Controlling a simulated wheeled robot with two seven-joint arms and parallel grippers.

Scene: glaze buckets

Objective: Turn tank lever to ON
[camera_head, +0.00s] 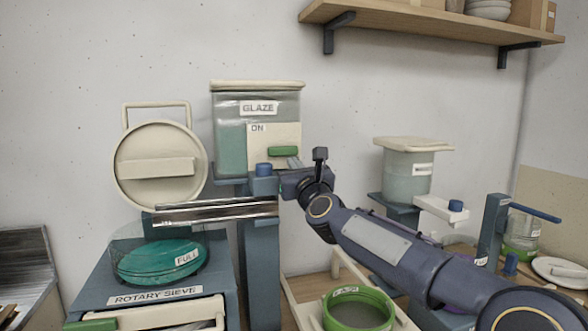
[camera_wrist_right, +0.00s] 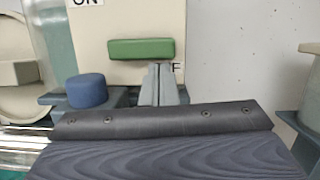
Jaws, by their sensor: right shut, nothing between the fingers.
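The glaze tank (camera_head: 230,140) stands against the wall, a clear box of green liquid with a cream lid. Its cream front plate carries an ON label (camera_head: 257,128) at the upper left. The green lever (camera_head: 284,151) lies horizontal on this plate; it also shows in the right wrist view (camera_wrist_right: 141,49). A letter F shows by the lever's lower right end; the rest of that label is hidden. My right gripper (camera_wrist_right: 160,78) is shut and empty, its fingertips just below the lever's right part. I cannot tell whether they touch it. My left gripper is out of view.
A blue knob (camera_wrist_right: 87,90) sits left of my right fingers. A metal chute (camera_head: 215,210) runs left over the rotary sieve (camera_head: 155,297). A green-rimmed bucket (camera_head: 358,308) stands below my right arm. A smaller tank (camera_head: 408,178) is at right.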

